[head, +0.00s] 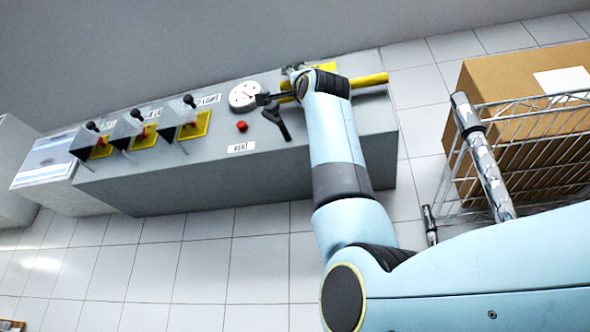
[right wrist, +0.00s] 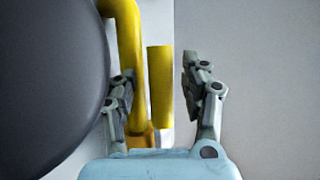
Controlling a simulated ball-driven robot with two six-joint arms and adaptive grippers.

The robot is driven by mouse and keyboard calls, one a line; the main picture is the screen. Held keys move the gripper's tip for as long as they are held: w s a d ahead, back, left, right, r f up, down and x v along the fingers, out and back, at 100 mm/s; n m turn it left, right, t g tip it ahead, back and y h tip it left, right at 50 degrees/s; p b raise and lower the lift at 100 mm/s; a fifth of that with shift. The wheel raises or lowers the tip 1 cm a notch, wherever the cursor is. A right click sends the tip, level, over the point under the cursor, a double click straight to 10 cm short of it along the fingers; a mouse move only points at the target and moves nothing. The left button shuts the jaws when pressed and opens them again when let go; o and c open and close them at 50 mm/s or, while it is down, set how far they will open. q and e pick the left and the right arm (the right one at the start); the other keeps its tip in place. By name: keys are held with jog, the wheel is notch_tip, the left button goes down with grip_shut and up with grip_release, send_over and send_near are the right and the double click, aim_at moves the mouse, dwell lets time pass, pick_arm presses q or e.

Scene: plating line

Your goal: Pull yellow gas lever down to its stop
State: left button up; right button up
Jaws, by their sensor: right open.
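In the right wrist view, a short yellow bar (right wrist: 160,87), which looks like the gas lever, stands upright between the fingers of my right gripper (right wrist: 156,68). The fingers are apart, with a clear gap between the bar and the right finger. A bent yellow pipe (right wrist: 128,35) runs beside the bar, close to the left finger. In the head view, my right arm reaches over the right end of the grey console and hides much of the yellow parts (head: 370,81) there. Whether a finger touches the lever cannot be told. My left gripper is out of view.
The grey console (head: 160,185) carries a round white gauge (head: 244,95), a red button (head: 241,126), a dark handle (head: 278,121) and several black-knobbed levers. A wire rack (head: 540,135) with a cardboard box (head: 500,80) stands right. A large dark round surface (right wrist: 45,90) fills the wrist view's left.

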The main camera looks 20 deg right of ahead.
grip_shut()
dwell(0.3)
jog(key=shift+s, duration=0.1)
